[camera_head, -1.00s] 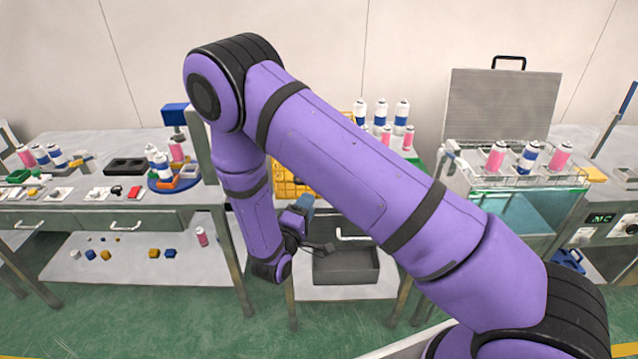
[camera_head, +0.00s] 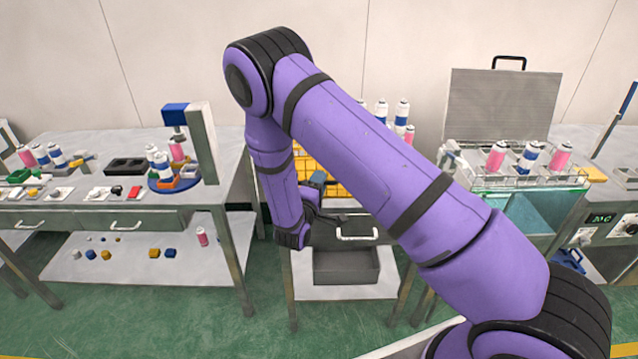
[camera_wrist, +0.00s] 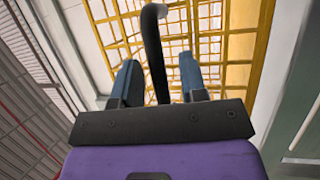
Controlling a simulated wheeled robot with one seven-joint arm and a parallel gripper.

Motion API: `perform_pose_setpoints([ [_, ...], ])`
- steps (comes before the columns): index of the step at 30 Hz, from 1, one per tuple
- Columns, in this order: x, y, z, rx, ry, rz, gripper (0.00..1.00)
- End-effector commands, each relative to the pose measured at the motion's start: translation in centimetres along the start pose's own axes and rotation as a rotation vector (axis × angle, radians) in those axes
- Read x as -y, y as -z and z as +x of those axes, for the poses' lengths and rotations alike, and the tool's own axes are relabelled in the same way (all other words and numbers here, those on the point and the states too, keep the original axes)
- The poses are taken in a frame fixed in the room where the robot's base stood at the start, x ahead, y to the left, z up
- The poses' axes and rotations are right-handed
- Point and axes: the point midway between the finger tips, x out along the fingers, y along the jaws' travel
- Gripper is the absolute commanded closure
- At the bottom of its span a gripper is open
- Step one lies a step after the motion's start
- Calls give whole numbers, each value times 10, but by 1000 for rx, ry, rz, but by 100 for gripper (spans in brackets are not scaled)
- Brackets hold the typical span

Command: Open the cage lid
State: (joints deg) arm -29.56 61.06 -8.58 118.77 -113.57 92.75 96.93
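The yellow wire cage (camera_head: 330,175) stands on the middle table, largely hidden behind my arm in the head view. In the wrist view its yellow bars (camera_wrist: 245,48) fill the upper middle and right, beyond my fingers. I cannot make out the lid's edge or whether it is raised. My gripper (camera_wrist: 160,72) is open, its two blue-grey fingers well apart and pointing toward the cage. A dark curved bar (camera_wrist: 152,45) rises between the fingers; I cannot tell what it belongs to. In the head view, my gripper (camera_head: 318,184) is at the cage's front, partly hidden.
A grey bin (camera_head: 345,266) sits on the shelf below a drawer with a white handle (camera_head: 357,236). Spray cans (camera_head: 403,112) stand behind my arm. On the right is a water bath (camera_head: 533,215) with cans in a rack and a raised lid (camera_head: 500,105).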

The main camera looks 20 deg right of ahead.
Motion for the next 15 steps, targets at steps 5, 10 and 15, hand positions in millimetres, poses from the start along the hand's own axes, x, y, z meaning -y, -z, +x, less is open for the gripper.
perform_pose_setpoints([
  [5,0,0,2,0,0,0,61],
  [10,0,0,2,1,0,0,70],
  [15,0,0,2,1,0,0,100],
])
